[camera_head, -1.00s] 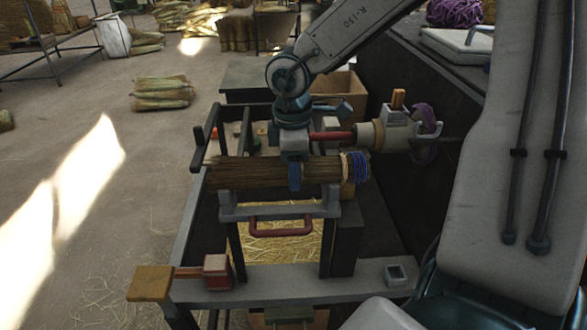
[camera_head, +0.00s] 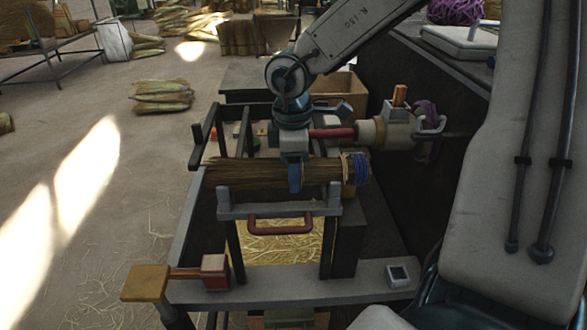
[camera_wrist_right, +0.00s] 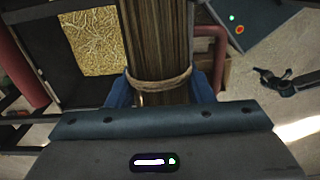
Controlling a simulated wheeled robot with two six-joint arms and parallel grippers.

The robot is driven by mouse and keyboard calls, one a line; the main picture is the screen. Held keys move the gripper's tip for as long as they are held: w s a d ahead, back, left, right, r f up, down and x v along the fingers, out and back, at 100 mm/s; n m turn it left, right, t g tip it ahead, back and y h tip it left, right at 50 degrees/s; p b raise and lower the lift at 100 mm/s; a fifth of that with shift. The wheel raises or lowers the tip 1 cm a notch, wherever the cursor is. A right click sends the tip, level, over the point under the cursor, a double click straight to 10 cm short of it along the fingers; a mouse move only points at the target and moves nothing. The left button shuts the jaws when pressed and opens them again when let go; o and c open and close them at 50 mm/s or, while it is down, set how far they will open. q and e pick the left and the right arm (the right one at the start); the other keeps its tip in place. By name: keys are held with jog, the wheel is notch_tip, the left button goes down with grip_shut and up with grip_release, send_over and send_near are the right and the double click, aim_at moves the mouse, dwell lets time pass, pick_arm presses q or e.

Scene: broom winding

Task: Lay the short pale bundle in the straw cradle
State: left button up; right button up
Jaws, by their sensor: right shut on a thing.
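The short straw bundle (camera_head: 322,173), brown to pale with blue binding at its right end, lies roughly level across the head view. My right gripper (camera_head: 294,182) is shut on it near its middle, from above. In the right wrist view the bundle (camera_wrist_right: 158,35) runs between the blue fingers (camera_wrist_right: 161,92), with a twine band beside them. The grey cradle (camera_head: 280,210) with two upright prongs stands just below and in front of the bundle in the head view. I cannot tell whether the bundle touches it. My left gripper is not in view.
A red handle (camera_head: 280,225) is on the cradle's front. Loose straw (camera_head: 285,245) lies beneath. A wooden-handled clamp (camera_head: 148,282) sits at the bench's front left. A cardboard box (camera_head: 345,90) stands behind. Another bundle stack (camera_head: 162,96) lies on the open floor at left.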

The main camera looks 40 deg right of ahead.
dwell(0.3)
jog(key=o, duration=1.1)
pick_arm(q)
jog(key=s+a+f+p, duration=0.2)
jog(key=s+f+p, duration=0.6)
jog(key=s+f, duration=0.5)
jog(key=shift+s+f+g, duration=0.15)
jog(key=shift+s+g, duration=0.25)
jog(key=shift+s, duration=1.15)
pick_arm(e)
jog(key=shift+r, duration=5.4)
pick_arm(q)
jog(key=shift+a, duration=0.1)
